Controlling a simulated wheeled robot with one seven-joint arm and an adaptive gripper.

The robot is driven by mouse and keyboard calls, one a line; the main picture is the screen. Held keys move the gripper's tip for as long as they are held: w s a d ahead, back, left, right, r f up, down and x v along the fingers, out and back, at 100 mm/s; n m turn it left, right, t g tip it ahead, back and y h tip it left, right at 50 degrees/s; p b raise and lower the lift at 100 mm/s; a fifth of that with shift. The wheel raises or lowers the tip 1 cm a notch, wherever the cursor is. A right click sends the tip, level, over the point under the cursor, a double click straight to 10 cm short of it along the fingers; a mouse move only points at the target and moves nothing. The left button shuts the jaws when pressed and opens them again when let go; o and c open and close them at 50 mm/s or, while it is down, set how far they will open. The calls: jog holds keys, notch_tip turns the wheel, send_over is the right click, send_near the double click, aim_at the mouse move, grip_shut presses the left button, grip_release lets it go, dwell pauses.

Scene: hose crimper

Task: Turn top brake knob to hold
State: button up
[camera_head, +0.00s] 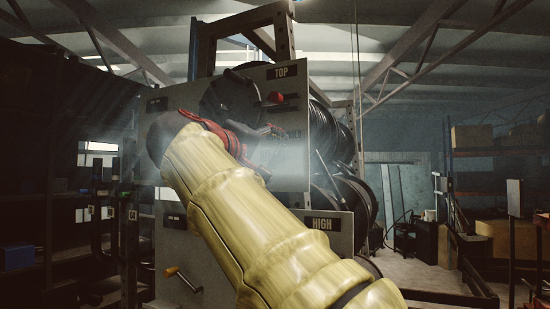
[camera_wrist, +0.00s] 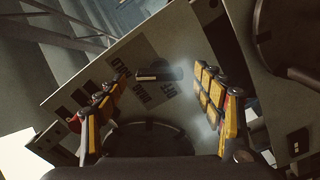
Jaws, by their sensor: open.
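The panel under the TOP label (camera_head: 282,72) is partly covered by my arm in the head view. In the wrist view the tilted grey panel (camera_wrist: 195,45) carries small dark labels, one reading HOLD (camera_wrist: 118,63). A small dark knob (camera_wrist: 158,73) with a pale yellowish edge sits beside these labels. My gripper (camera_wrist: 160,100) is open. Its yellow and black fingers stand on both sides of the knob in the picture, with a gap on each side. No contact with the knob shows. In the head view my gripper (camera_head: 266,145) is in front of the panel, and the knob cannot be made out.
A red part (camera_head: 276,97) sticks out under the TOP label. Dark hose reels (camera_head: 345,140) stand behind the panel. Shelves with boxes (camera_head: 472,136) stand at the right.

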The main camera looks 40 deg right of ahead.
jog(key=v, duration=0.8)
jog(key=shift+a, duration=0.3)
jog(key=shift+s, duration=0.1)
